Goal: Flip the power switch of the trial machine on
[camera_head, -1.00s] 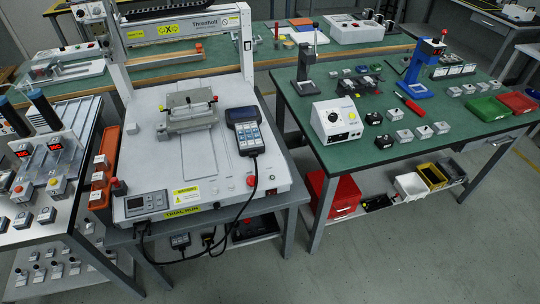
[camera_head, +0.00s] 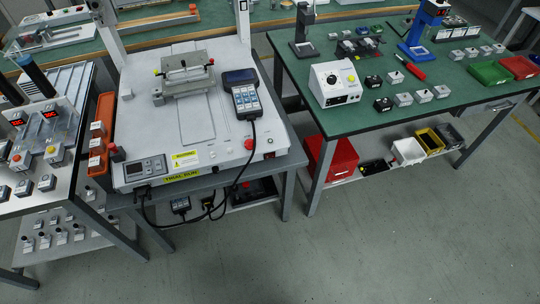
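The trial machine (camera_head: 215,135) is a white gantry unit on a grey table, with a yellow "TRIAL RUN" label (camera_head: 181,177) on its front edge. A small control panel with a display (camera_head: 145,168) sits at its front left. A small dark rocker-like switch (camera_head: 270,155) with a red part shows at the front right corner; its position is too small to tell. A red button (camera_head: 249,143) is on the top near that corner. A teach pendant (camera_head: 245,99) rests on the machine's right side. Neither of my grippers is in view.
A green table (camera_head: 430,110) with a white control box (camera_head: 335,83) and small parts stands at the right. A bench with red displays (camera_head: 50,112) stands at the left. Black cables (camera_head: 228,192) hang in front of the machine. The floor (camera_head: 330,250) in front is clear.

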